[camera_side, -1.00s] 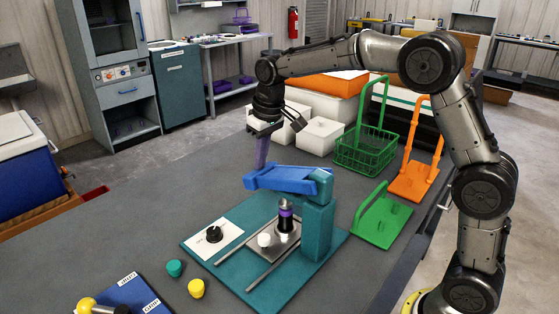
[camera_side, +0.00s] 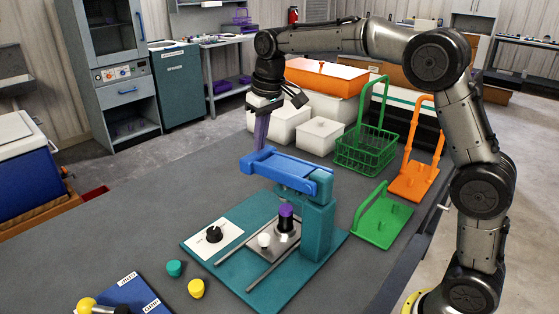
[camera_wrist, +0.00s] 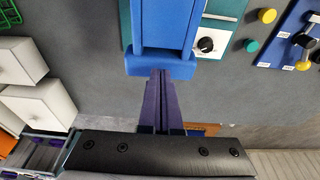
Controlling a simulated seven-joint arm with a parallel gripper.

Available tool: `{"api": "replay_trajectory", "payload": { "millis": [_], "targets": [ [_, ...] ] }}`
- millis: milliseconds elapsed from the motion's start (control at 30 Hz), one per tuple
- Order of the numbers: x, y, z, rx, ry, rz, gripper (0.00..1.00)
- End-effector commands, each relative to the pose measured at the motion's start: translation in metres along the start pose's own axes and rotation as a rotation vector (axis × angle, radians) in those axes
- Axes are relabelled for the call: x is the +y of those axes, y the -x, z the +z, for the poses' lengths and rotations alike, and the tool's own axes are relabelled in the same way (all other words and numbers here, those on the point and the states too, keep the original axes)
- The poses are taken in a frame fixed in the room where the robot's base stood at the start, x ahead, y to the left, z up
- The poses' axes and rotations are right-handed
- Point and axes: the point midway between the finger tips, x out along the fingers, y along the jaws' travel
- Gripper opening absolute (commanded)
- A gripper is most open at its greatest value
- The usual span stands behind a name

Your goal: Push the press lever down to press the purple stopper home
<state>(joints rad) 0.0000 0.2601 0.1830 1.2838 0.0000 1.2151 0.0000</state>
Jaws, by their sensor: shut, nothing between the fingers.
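The blue press lever (camera_side: 288,173) stands on a teal press post (camera_side: 317,230), its free end tilted up toward the left. In the wrist view its end bar (camera_wrist: 145,66) lies just ahead of my fingertips. The purple stopper (camera_side: 286,210) sits on top of a dark vial (camera_side: 286,224) below the lever, with clear space above it. My gripper (camera_side: 261,146) is shut and empty, its purple fingers pointing down at the lever's free end. In the wrist view the closed fingertips (camera_wrist: 158,73) meet the edge of the bar; I cannot tell if they touch it.
The teal base has rails, a white knob (camera_side: 264,240) and a dial plate (camera_side: 212,236). Teal (camera_side: 175,268) and yellow (camera_side: 196,288) caps lie left of it. White boxes (camera_side: 320,136), a green basket (camera_side: 366,150) and green and orange stands are behind and right.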

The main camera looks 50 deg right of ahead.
Motion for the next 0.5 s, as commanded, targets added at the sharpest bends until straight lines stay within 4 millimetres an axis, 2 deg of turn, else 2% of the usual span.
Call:
{"api": "replay_trajectory", "payload": {
  "millis": [500],
  "targets": [
    [0.000,0.037,-0.008,0.002,0.000,0.000,0.00]
  ]
}}
